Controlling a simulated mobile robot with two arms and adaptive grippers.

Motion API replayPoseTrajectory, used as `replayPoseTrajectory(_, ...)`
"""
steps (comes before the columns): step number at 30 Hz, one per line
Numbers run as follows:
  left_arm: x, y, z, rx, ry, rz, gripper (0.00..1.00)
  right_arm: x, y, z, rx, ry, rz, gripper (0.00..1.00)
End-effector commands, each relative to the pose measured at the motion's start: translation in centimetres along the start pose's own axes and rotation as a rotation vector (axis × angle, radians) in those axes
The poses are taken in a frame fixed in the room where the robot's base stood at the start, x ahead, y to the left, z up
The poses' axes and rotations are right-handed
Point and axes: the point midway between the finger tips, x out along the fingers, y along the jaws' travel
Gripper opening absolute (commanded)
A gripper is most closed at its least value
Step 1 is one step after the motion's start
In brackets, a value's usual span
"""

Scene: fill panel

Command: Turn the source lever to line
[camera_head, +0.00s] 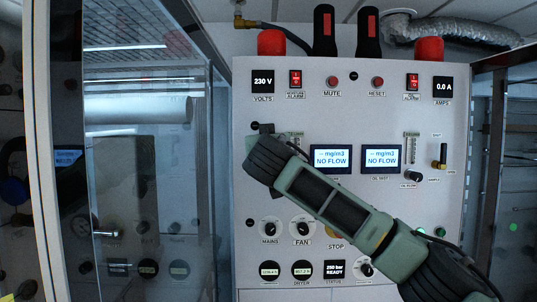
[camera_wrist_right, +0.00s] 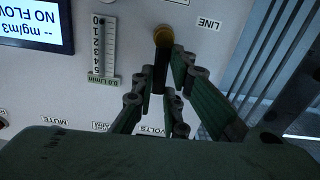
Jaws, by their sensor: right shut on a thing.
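The source lever (camera_wrist_right: 163,36) shows in the right wrist view as a round brass hub with a black handle. The handle points down in that upside-down view, toward the top of the panel. The word LINE (camera_wrist_right: 208,24) is printed beside the hub, to its right there. My right gripper (camera_wrist_right: 162,72) is shut on the black handle, its green fingers on both sides of it. In the head view my right arm and wrist cover the lever, at the panel's left side. My left gripper is in neither view.
The white panel (camera_head: 310,90) carries two displays reading NO FLOW (camera_head: 331,159), a flow gauge (camera_wrist_right: 104,48) beside the lever and several knobs. A similar brass and black lever (camera_head: 443,155) is at the right. A glass door (camera_head: 150,160) stands left of the panel.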

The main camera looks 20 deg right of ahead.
Motion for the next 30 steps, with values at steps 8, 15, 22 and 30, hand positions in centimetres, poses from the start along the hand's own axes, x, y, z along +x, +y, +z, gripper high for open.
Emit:
replayPoseTrajectory(8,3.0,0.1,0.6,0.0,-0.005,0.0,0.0,0.0,-1.0,0.7,-0.17,-0.003,-0.003,0.0)
replayPoseTrajectory(15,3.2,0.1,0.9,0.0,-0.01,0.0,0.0,0.0,-1.7,0.5,-0.394,-0.003,-0.001,0.0)
replayPoseTrajectory(22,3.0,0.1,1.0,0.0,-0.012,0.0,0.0,0.0,-2.5,0.9,-0.614,-0.002,-0.001,0.0)
replayPoseTrajectory(30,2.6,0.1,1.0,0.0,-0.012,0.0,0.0,0.0,-3.2,1.6,-0.872,-0.002,0.0,0.0)
